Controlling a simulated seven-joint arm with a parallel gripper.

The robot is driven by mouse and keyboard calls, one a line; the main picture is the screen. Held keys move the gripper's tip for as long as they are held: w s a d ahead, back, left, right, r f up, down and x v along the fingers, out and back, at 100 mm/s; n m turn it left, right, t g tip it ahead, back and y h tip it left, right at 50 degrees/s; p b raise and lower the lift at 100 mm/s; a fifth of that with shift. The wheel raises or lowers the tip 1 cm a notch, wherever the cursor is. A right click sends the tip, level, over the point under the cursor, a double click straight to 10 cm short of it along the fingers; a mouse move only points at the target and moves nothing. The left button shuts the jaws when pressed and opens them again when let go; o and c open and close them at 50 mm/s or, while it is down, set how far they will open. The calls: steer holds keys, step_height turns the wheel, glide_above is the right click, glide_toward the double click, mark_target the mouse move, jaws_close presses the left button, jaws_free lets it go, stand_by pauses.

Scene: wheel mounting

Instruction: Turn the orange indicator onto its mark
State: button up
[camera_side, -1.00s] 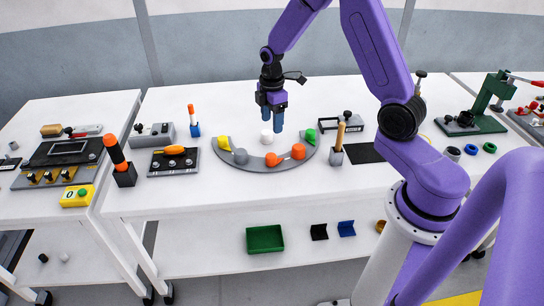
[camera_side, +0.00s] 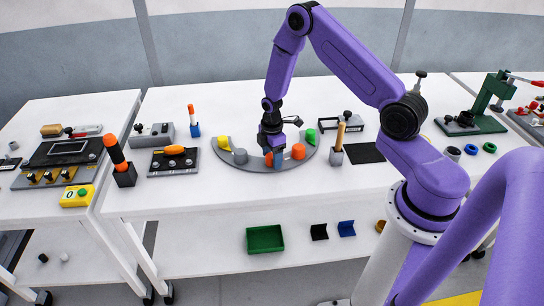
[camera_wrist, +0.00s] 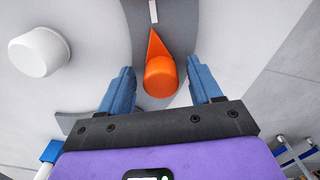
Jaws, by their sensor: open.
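The orange indicator (camera_wrist: 160,76) is a rounded body with a pointed tip on a dark grey curved plate (camera_wrist: 165,14). In the wrist view its tip points up toward a short white line (camera_wrist: 154,11), close to it but apart. My gripper (camera_wrist: 159,84) is open, one blue finger on each side of the indicator, with visible gaps. In the side view my gripper (camera_side: 278,162) is down at the front of the curved plate (camera_side: 246,164) and hides part of an orange piece (camera_side: 268,159).
Another orange piece (camera_side: 298,151) stands right of my gripper. A white round knob (camera_wrist: 39,52) is left of the indicator. A wooden-handled tool (camera_side: 340,137) stands at right.

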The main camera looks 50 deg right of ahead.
steer(key=shift+f, duration=0.2)
steer(key=c, duration=1)
steer(key=shift+m, duration=0.4)
steer(key=o, duration=1)
steer(key=shift+r, duration=0.1)
step_height(320, 180, up, 17)
steer(key=shift+r, duration=0.15)
